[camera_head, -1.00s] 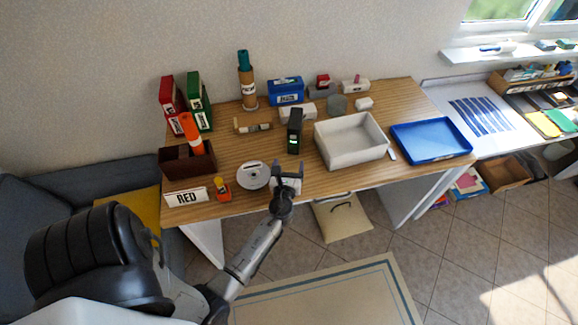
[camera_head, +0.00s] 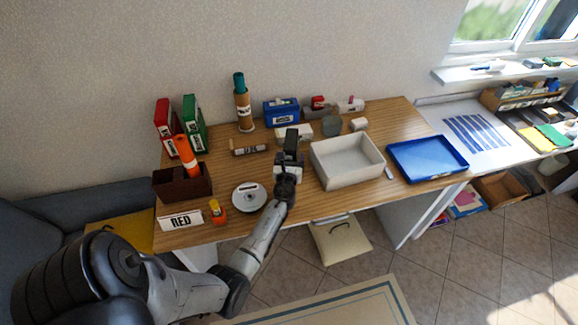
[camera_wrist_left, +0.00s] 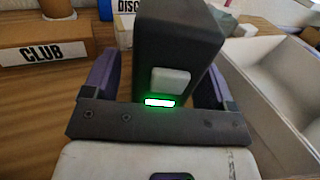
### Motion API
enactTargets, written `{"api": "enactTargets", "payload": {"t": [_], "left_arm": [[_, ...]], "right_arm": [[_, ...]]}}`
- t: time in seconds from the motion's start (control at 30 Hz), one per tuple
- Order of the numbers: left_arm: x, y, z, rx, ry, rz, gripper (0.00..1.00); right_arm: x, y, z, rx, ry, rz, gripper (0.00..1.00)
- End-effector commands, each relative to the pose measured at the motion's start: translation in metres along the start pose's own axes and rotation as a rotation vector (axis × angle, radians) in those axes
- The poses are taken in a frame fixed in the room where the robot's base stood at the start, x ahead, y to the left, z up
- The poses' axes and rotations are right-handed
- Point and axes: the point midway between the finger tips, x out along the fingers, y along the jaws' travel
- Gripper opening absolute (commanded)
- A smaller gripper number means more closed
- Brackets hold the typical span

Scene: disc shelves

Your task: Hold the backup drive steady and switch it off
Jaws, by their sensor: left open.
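The backup drive (camera_wrist_left: 185,40) is a black upright box in the left wrist view. Its front has a pale square button (camera_wrist_left: 170,80) and a lit green light (camera_wrist_left: 160,102) below it. My left gripper (camera_wrist_left: 158,72) is open, with one finger on each side of the drive; I cannot tell whether either finger touches it. My right gripper is not in view.
A white bin (camera_head: 347,163) stands close on the right, with a blue tray (camera_head: 428,158) beyond it. A white disc (camera_head: 249,197) lies to the left. Several small boxes stand behind, including a blue box (camera_head: 281,112). A brown holder (camera_head: 182,183) is at the left.

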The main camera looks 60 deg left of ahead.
Motion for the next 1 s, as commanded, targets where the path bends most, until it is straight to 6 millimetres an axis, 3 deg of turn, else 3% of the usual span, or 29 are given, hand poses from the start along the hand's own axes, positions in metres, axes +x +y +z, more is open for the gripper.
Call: {"api": "enactTargets", "payload": {"t": [0.47,1.0], "left_arm": [[0.0082,0.0000,0.0004,-0.001,0.000,0.000,0.79],[0.0079,-0.0001,0.0003,-0.001,0.000,0.000,0.29]], "right_arm": [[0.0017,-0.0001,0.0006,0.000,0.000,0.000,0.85],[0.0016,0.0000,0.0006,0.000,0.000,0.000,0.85]]}}
